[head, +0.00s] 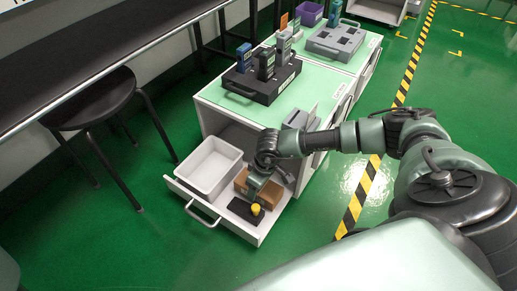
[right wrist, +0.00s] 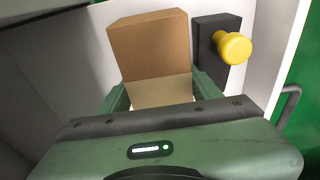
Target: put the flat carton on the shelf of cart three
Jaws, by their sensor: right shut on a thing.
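The brown carton (head: 271,196) lies in the open drawer (head: 252,236) of the nearest cart, partly hidden under my right gripper (head: 257,186). In the right wrist view the carton (right wrist: 148,45) shows a brown face and a paler face, with the gripper's two green fingers (right wrist: 162,92) on either side of it. My right gripper is shut on the carton. I cannot tell whether the carton is clear of the drawer floor. My left gripper is not in view. The cart numbers are too small to read.
A white bin (head: 210,166) fills the drawer's left part. A black block with a yellow knob (head: 255,209) sits close by at the drawer front. The cart top carries a black rack of testers (head: 262,82). A stool (head: 92,102) stands left; open green floor lies in front.

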